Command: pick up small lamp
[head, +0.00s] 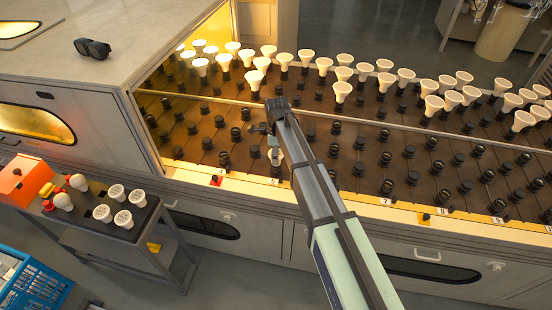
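My gripper (262,128) is over the front rows of sockets on the burn-in bench, seen from behind and above. Its fingers are mostly hidden by my arm, so I cannot tell whether they are open or shut. A small whitish lamp (275,156) shows just below the gripper beside my arm, partly hidden; I cannot tell whether it is held or sits in a socket. Two small round lamps, one (78,182) behind the other (63,201), lie on the cart at the left, with red parts beside them.
The bench (235,185) carries rows of black sockets, with many white reflector lamps (342,89) in the back rows. A hood (120,40) covers its left end. The cart (150,232) holds several reflector lamps (124,219) and an orange box (20,180). A blue crate (35,285) stands lower left.

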